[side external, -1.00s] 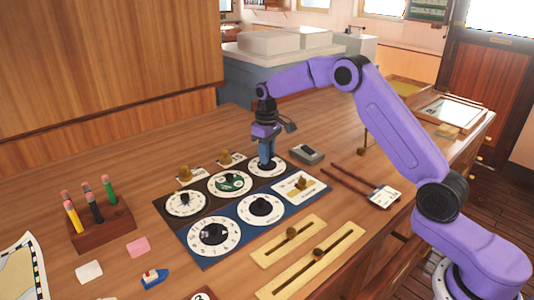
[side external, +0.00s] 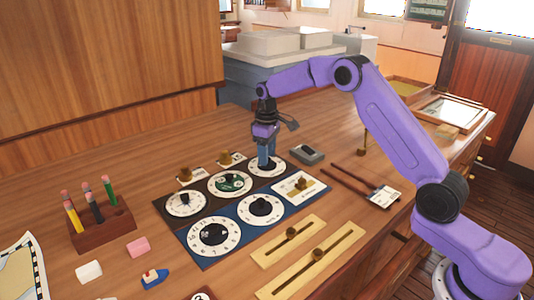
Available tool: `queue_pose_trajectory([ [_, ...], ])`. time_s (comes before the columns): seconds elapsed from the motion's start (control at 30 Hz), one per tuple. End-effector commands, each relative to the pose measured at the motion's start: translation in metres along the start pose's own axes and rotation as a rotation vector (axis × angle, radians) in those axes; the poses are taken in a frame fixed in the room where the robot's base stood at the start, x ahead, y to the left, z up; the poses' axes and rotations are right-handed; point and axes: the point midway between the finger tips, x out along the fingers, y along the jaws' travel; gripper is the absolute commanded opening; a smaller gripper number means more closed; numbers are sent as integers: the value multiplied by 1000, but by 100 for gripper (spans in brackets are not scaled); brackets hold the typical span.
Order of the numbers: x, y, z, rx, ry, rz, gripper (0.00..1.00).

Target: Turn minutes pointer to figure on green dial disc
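The green dial disc (side external: 232,183) sits inside a white ring in the middle of the dark back panel, with a dark knob on it. A white dial (side external: 262,174) lies to its right, and my gripper (side external: 267,164) points straight down over that dial. Its blue fingers are at the dial's centre and hide the knob there; whether they are closed around it is too small to tell. White dials with black knobs stand on the blue front panel, one large (side external: 232,230) and one smaller (side external: 275,205). Another white dial (side external: 194,198) is at the back left. The lettering is too small to read.
Brass slider plates (side external: 315,262) lie in front. A grey box (side external: 307,154) and dark rods (side external: 347,176) are right of the panels. Brass knobs stand behind them.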

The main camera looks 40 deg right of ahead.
Motion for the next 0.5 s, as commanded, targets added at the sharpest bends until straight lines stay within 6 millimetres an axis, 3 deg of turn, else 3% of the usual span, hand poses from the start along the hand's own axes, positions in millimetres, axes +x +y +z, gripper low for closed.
queue_pose_trajectory([
  [0.27,-1,0,0,1,-1,0,51],
  [0.5,-30,0,0,0,3,1,51],
])
